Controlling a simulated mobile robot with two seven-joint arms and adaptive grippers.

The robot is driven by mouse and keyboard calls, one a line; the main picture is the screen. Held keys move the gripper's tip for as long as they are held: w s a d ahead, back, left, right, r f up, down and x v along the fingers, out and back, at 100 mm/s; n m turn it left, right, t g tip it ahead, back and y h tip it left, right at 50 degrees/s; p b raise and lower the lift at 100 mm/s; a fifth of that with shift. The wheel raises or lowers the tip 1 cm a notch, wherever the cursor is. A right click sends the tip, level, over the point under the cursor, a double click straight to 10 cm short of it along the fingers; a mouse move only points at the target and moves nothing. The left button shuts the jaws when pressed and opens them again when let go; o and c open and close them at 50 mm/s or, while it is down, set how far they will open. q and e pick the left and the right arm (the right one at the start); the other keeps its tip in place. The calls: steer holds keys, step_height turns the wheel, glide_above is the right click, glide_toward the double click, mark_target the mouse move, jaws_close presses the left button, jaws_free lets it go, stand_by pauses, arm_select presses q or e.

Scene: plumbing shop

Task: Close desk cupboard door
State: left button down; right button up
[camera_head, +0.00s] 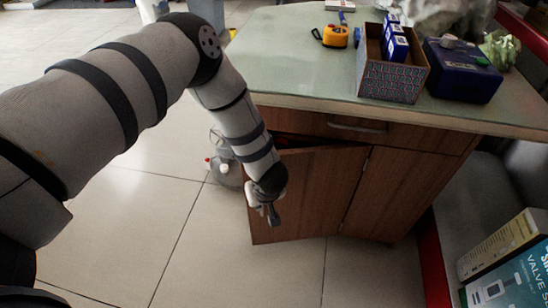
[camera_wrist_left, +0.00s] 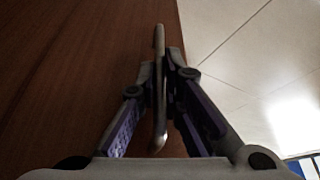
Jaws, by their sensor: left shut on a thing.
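The desk cupboard door (camera_head: 312,194) is brown wood and stands ajar at the front of the desk, with a dark gap along its top edge. Its surface also fills the left side of the left wrist view (camera_wrist_left: 70,80). My left gripper (camera_head: 268,208) is at the door's free left edge. In the left wrist view my left gripper (camera_wrist_left: 164,70) is shut on the door's metal handle (camera_wrist_left: 160,110), a thin bar running between the fingers. The fingers hide part of the handle. My right gripper is in neither view.
The desk top (camera_head: 300,50) holds an open box (camera_head: 393,85) with small blue-and-white boxes, a dark blue case (camera_head: 462,72) and a yellow tape measure (camera_head: 336,36). A drawer (camera_head: 330,124) is above the door. A jug-like container (camera_head: 226,170) stands on the floor to the left. The tiled floor in front is clear.

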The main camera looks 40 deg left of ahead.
arm_select(q)
steer(key=w+a+m+t+b, duration=0.1)
steer(key=w+a+m+b, duration=0.2)
steer(key=w+a, duration=0.3)
steer(key=shift+w+a+m+h+b, duration=0.3)
steer(key=shift+w+a+m+h, duration=0.15)
steer(key=shift+w, duration=0.25)
steer(key=shift+w+r, duration=0.1)
steer(key=c, duration=1.7)
jaws_free()
steer(key=shift+d, duration=0.1)
steer(key=v, duration=1.1)
steer(key=shift+s+d+r, duration=0.1)
steer(key=shift+s+r, duration=0.15)
steer(key=shift+r, duration=0.1)
